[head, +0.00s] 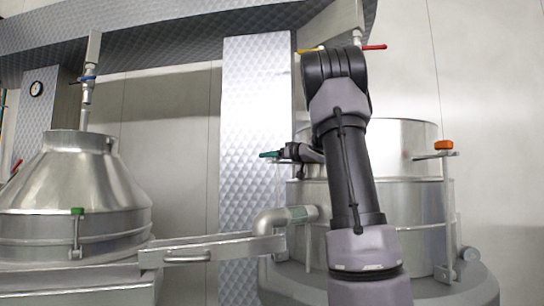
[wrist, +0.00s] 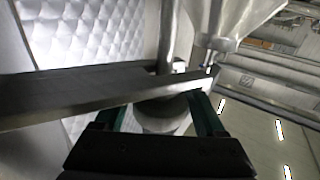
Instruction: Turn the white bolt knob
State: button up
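In the head view my gripper (head: 268,154) is at the left side of the steel tank (head: 408,215), pointing left, by the top of a thin upright rod (head: 278,190). In the wrist view the dark teal fingers of my gripper (wrist: 160,112) are spread apart. A rounded grey metal part shows between them, beyond a flat metal bar (wrist: 60,92). I see no contact with the fingers.
An orange knob (head: 443,145) tops a rod at the tank's right side. A green knob (head: 77,211) is on the conical vessel (head: 85,180) at left. A bent pipe (head: 275,222) and a quilted metal column (head: 252,120) stand close to my gripper.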

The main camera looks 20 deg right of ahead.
jog(key=shift+o, duration=0.6)
jog(key=shift+r, duration=0.1)
jog(key=shift+s+d, duration=0.15)
jog(key=shift+s, duration=0.05)
jog(key=v, duration=0.7)
